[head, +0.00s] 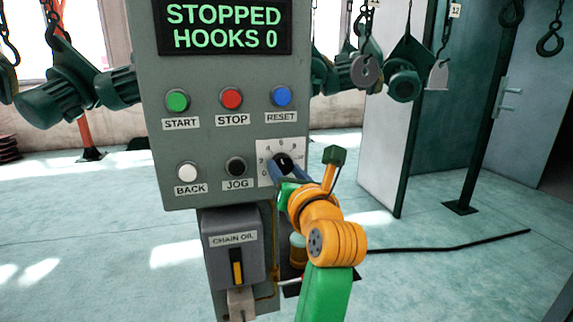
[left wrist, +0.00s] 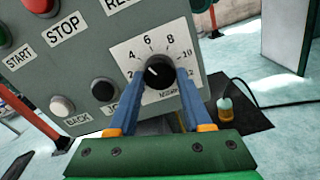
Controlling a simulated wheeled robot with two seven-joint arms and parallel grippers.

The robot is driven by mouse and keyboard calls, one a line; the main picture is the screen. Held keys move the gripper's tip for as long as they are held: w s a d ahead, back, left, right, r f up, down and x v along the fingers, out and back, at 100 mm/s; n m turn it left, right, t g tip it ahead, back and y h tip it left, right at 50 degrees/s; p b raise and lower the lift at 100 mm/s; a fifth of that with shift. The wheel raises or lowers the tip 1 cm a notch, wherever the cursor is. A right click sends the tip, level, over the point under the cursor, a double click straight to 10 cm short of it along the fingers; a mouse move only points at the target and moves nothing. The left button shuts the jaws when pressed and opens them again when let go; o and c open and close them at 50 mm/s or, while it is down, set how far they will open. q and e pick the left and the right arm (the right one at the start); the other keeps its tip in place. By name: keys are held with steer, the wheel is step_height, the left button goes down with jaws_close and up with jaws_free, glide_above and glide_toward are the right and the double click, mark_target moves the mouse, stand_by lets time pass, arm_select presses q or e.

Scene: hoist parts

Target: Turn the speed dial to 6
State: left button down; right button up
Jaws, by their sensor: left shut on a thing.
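The speed dial is a black round knob (head: 284,163) on a white numbered plate (head: 265,150), at the lower right of the grey control panel. The left wrist view shows the knob (left wrist: 158,72) close up, with numbers from 2 to 12 arched around it. A small light mark on the knob seems to point up-left, toward the 2 to 4 side; its exact reading is hard to tell. My left gripper (head: 290,172) is at the dial, its blue fingers on either side of the knob and shut on it. My right gripper is not in view.
The panel (head: 210,80) has START, STOP, RESET, BACK and JOG buttons close to the dial; JOG (head: 236,167) is nearest. Its display (head: 225,27) reads STOPPED, HOOKS 0. A chain oil box (head: 233,250) is below. Hoists and hooks hang behind; the floor at right is mostly clear.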

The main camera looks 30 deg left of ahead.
arm_select(q)
steer(key=shift+m+p, duration=1.65)
steer(key=shift+m, duration=0.55)
steer(key=shift+c, duration=1.7)
jaws_free()
